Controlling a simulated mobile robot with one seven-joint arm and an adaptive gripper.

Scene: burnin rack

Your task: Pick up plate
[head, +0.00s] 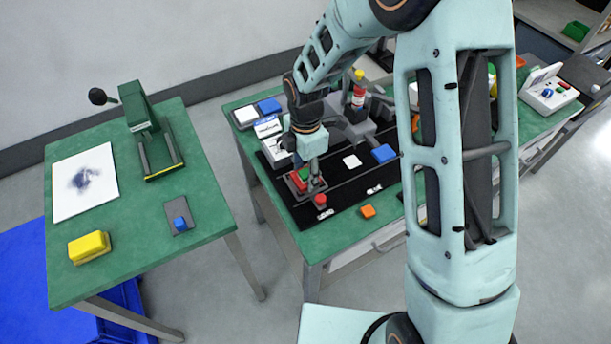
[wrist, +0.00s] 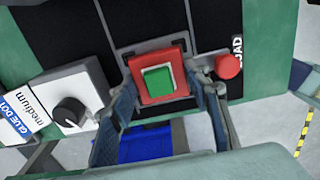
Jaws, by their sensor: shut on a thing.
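A red square plate (wrist: 145,80) with a smaller green block (wrist: 158,80) on top lies between the fingers of my gripper (wrist: 160,84) in the wrist view. The fingers are closed against its left and right sides. In the head view my gripper (head: 308,166) points down at the near left of the black mat, and the red plate and green block (head: 303,176) show partly beneath it. The plate sits at a dark grey holder (head: 293,185). I cannot tell whether it is lifted clear.
A red button (head: 319,199) stands close beside the holder. A box with a black knob (wrist: 70,112) is close on the left in the wrist view.

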